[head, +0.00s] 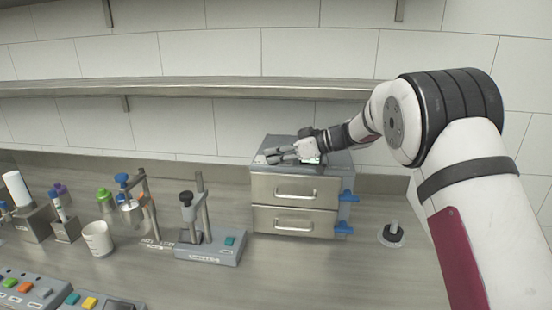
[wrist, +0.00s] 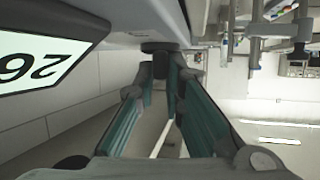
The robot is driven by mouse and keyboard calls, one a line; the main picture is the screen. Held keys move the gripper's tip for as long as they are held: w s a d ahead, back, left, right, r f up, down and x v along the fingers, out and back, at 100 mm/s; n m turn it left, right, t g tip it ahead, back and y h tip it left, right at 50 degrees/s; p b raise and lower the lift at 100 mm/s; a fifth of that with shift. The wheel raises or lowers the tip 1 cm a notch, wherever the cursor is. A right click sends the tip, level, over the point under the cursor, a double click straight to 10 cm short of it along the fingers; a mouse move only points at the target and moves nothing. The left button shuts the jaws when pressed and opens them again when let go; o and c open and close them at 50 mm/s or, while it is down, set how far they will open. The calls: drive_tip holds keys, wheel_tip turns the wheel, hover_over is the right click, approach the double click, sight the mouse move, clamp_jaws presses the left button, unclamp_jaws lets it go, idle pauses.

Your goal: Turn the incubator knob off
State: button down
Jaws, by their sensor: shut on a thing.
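The incubator (head: 296,222) is a grey box with two metal-fronted drawers, standing at the back of the counter. My gripper (head: 275,156) lies low over its top. In the wrist view my gripper (wrist: 162,66) has its two fingertips closed in at a dark round knob (wrist: 158,46) on the incubator's grey surface. The fingertips hide part of the knob, and its pointer or marks do not show. A lit display (wrist: 38,62) reading 26 sits beside it, upside down in the wrist view. In the head view my gripper hides the knob.
A grey stand with a post (head: 208,248) stands left of the incubator. Further left are a white cup (head: 97,239) and several bottles and button panels. Blue handles (head: 348,197) stick out on the incubator's right. A small black-based holder (head: 391,237) stands right of it. A shelf (head: 200,88) runs above.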

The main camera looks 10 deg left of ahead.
drive_tip(key=shift+r, duration=0.1)
drive_tip(key=c, duration=1.7)
unclamp_jaws()
drive_tip(key=v, duration=1.2)
